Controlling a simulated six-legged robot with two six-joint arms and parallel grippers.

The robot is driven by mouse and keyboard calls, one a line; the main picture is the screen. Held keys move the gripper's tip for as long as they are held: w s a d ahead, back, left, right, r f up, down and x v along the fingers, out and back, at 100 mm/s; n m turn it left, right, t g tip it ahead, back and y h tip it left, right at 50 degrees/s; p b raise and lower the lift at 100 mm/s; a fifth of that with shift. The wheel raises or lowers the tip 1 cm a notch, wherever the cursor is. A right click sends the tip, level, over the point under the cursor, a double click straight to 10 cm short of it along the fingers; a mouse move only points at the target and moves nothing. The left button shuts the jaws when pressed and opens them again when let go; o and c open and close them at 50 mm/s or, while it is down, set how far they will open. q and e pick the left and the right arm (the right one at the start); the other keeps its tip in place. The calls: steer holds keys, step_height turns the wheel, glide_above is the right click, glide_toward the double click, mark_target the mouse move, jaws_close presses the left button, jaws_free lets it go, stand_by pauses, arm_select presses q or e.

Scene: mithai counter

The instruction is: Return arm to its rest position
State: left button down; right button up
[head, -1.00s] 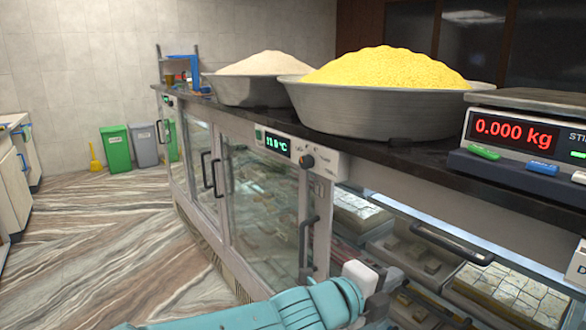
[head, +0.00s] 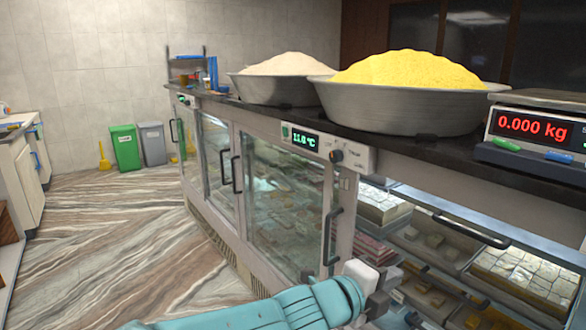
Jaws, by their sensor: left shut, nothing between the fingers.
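My left arm, teal with a pale wrist, comes in along the bottom of the head view. My left gripper (head: 398,300) is at its end, low in front of the display counter (head: 345,235). The gripper is shut, and no object shows in it. Its fingertips are partly lost against the dark handle and trays behind. My right gripper is not in view.
The counter has glass doors (head: 280,200), dark bar handles and trays of sweets (head: 525,278). On top stand a yellow-heaped basin (head: 400,108), a pale-heaped basin (head: 270,88) and a scale (head: 535,135) reading 0.000 kg. The striped floor (head: 110,240) at left is clear.

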arm_select(q)
steer(key=w+a+f+n+y+p, duration=0.4)
steer(key=w+a+f+n, duration=0.15)
steer(key=a+f, duration=0.7)
steer(key=s+a+f+n+g+y+p, duration=0.25)
steer(key=a+f, duration=0.35)
steer(key=f, duration=0.3)
steer(key=s+a+f+n+g+y+p, duration=0.1)
steer(key=s+a+f+n, duration=0.35)
steer(key=s+f, duration=0.2)
steer(key=s+a+f+n+g+p, duration=0.2)
steer(key=s+a+f+n, duration=0.2)
steer(key=s+f+n, duration=0.25)
steer(key=s+a+f+n+g+y, duration=0.1)
steer(key=s+f+n+g, duration=0.2)
steer(key=s+n, duration=0.9)
steer(key=s, duration=0.2)
steer(key=shift+s+a, duration=0.15)
steer(key=shift+s, duration=0.25)
steer(key=shift+r, duration=0.1)
